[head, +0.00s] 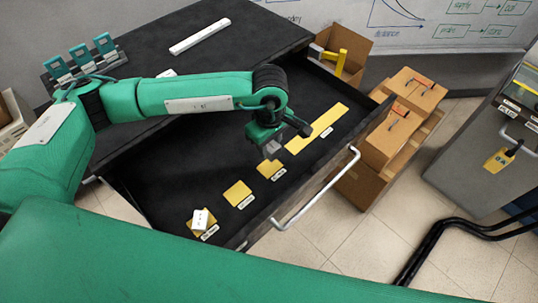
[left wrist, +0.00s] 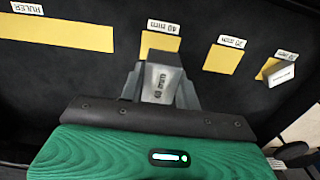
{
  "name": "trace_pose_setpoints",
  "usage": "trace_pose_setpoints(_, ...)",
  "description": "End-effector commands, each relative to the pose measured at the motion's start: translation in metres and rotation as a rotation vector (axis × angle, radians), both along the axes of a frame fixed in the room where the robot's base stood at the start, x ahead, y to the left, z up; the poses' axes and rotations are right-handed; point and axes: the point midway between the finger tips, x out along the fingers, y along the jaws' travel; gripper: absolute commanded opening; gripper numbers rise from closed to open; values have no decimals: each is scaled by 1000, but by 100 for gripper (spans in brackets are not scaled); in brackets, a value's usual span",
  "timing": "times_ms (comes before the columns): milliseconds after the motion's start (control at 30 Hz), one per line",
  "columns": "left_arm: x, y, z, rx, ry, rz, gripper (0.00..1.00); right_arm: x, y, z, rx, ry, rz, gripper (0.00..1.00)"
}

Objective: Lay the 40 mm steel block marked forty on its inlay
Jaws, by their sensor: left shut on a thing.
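My left gripper (head: 274,146) is over the open drawer, and its jaws are shut on the grey steel block marked 40 mm (left wrist: 160,83). The marking faces the left wrist camera. The yellow inlay labelled 40 mm (left wrist: 159,44) lies just beyond the block in that view, partly covered by it. In the head view this inlay (head: 267,170) is bare and lies just below the gripper. The block appears held above the drawer floor; the exact gap cannot be told. My right gripper is not in view.
The drawer also has a long ruler inlay (head: 325,123), a bare square inlay (head: 237,193), and a small inlay with a pale block (head: 200,219) on it. The drawer front has a metal handle (head: 318,190). Cardboard boxes (head: 392,130) stand to the right. A white bar (head: 200,36) lies on the worktop.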

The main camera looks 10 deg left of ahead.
Motion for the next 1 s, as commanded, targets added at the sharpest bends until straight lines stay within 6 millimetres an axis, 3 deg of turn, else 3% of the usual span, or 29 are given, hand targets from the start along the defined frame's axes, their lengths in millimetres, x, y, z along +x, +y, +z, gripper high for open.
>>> trace_pose_setpoints(567,0,0,-65,0,0,2,5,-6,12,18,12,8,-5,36)
trace_pose_setpoints(967,0,0,-72,-1,-2,1,5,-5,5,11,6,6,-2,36)
trace_pose_setpoints(1000,0,0,-71,-1,-1,1,38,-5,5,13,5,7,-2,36)
